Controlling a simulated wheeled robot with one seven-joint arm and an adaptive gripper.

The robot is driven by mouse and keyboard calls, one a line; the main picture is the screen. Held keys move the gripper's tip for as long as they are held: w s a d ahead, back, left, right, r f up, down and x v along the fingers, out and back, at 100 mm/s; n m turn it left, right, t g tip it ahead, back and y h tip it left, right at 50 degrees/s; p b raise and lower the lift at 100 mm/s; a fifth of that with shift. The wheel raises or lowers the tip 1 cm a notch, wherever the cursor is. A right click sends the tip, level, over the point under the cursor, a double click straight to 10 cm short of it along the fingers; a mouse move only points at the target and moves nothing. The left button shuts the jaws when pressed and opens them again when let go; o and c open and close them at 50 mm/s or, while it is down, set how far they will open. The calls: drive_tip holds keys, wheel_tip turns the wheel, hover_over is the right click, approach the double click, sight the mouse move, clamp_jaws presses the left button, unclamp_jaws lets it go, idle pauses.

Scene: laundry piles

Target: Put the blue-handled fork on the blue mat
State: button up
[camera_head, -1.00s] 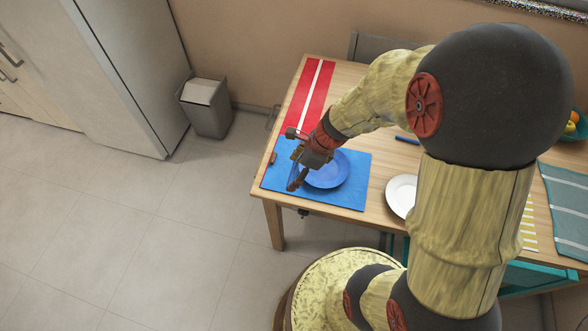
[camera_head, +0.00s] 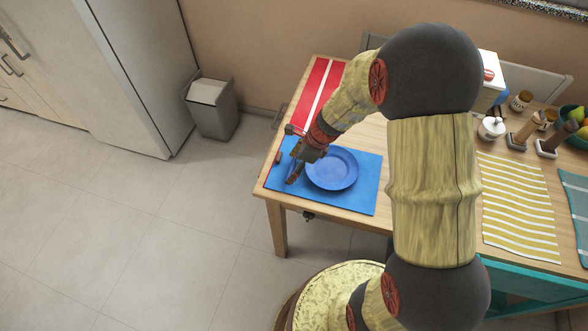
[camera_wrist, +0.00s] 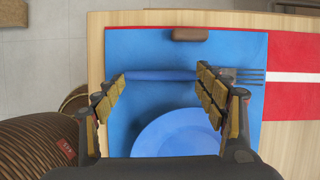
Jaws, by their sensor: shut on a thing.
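The blue mat (camera_head: 355,199) lies at the table's left end, and it also fills much of the wrist view (camera_wrist: 225,105). The blue-handled fork (camera_wrist: 160,76) shows in the wrist view over the mat's left part, handle to the left and grey tines to the right. My gripper (camera_wrist: 160,80) is shut on the fork, with a fingertip near each end of the handle. In the head view my gripper (camera_head: 296,172) is low over the mat, left of the blue plate. I cannot tell whether the fork touches the mat.
The blue plate (camera_head: 333,170) sits on the mat, close to my gripper. A small brown block (camera_wrist: 190,34) lies at the mat's edge. A red mat with a white stripe (camera_head: 318,84) is behind. A yellow-striped mat (camera_head: 518,208) and jars stand to the right.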

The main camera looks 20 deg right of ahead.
drive_tip(key=shift+f, duration=0.1)
drive_tip(key=o, duration=1)
